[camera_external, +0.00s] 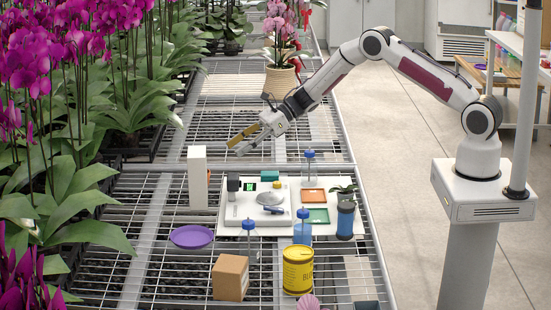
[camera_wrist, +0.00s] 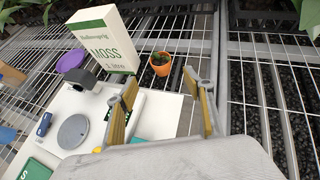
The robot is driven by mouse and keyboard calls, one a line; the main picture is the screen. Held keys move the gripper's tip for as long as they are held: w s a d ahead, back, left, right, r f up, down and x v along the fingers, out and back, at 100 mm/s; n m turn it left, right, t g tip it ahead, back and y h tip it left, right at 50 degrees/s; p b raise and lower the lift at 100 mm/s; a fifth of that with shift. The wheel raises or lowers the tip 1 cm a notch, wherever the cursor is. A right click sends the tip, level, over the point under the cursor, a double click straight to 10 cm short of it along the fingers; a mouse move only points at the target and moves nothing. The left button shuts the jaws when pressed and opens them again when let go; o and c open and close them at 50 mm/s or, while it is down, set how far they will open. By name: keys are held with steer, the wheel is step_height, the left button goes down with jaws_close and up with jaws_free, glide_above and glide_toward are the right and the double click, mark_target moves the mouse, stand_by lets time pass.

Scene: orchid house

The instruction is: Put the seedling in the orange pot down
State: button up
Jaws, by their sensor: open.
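The orange pot (camera_wrist: 160,64) with a small green seedling (camera_wrist: 160,57) stands on the wire bench beside the white moss box (camera_wrist: 104,44) in the wrist view. In the external view I cannot clearly make out this pot; the white box (camera_external: 197,178) stands left of the tray there. My gripper (camera_external: 238,144) is open above the bench, with nothing between its yellowish fingers. In the wrist view the pot appears beyond the gap between the fingertips (camera_wrist: 160,88), apart from both. A square orange saucer (camera_external: 314,196) lies on the white tray (camera_external: 238,228).
The tray also carries a scale (camera_external: 271,199), a green saucer (camera_external: 316,216) and a seedling in a blue pot (camera_external: 345,219). A purple saucer (camera_external: 192,237), brown box (camera_external: 230,277) and yellow tin (camera_external: 298,270) stand nearby. Bare mesh lies behind the tray. Orchids crowd the left.

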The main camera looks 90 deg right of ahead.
steer(key=s+a+r+m+t+h, duration=0.15)
steer(key=r+m+h, duration=0.25)
steer(key=r+m, duration=0.65)
steer(key=s+a+r+m+g+h, duration=0.1)
steer(key=s+a+r+m+h, duration=0.35)
steer(key=r, duration=1.05)
steer(key=s+a+r+m+g, duration=0.25)
steer(key=s+r+m, duration=0.35)
steer(key=s+m, duration=0.6)
steer(key=s+a+f+m+g+y, duration=0.1)
steer(key=s+a+m, duration=0.3)
steer(key=s, duration=0.6)
steer(key=s+a+f+m+g+y, duration=0.1)
steer(key=s+a+f+m, duration=0.3)
steer(key=s+a, duration=0.3)
steer(key=s+a+f+m+g+y, duration=0.1)
steer(key=s+a+m, duration=0.4)
steer(key=s, duration=1)
steer(key=shift+s+a+f+g+y, duration=0.2)
steer(key=shift+a+f+g+y, duration=0.2)
steer(key=shift+f, duration=0.25)
